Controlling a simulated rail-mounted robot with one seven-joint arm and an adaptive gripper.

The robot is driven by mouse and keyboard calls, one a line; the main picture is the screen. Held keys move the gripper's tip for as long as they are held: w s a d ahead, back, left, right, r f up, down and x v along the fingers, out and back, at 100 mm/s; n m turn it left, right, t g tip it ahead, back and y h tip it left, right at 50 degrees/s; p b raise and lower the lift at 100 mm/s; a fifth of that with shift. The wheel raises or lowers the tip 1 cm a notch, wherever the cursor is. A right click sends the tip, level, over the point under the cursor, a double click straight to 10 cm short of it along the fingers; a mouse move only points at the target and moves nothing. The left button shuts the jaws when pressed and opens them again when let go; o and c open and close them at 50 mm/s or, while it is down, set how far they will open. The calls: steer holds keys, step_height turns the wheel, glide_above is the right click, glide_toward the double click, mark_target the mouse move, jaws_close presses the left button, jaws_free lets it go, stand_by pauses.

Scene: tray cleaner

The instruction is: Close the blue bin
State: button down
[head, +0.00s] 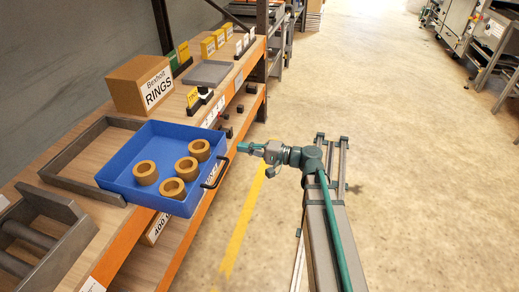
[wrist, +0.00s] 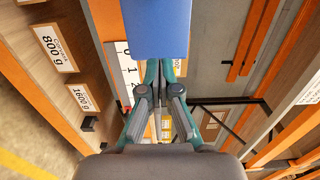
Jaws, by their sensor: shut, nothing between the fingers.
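The blue bin (head: 150,196) is a shallow open tray on the wooden shelf. It sits partly out of a grey frame (head: 62,184) and juts past the shelf's orange front edge. Several tan rings (head: 173,188) lie in it. A black handle (head: 215,174) is on its right-hand front wall. My gripper (head: 243,147) is shut and empty, off the bin's front upper-right corner and apart from the handle in the picture. In the wrist view a blue wall of the bin (wrist: 155,28) shows just beyond the shut fingertips (wrist: 166,68); I cannot tell whether they touch. The handle is not visible there.
A cardboard box marked RINGS (head: 142,84) stands behind the bin. A grey tray (head: 207,74) and small boxes stand farther along the shelf. A roller unit (head: 30,240) is at the near left. The floor (head: 400,180) to the right is clear.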

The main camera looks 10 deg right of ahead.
mark_target(225, 144)
steer(key=shift+x, duration=2.1)
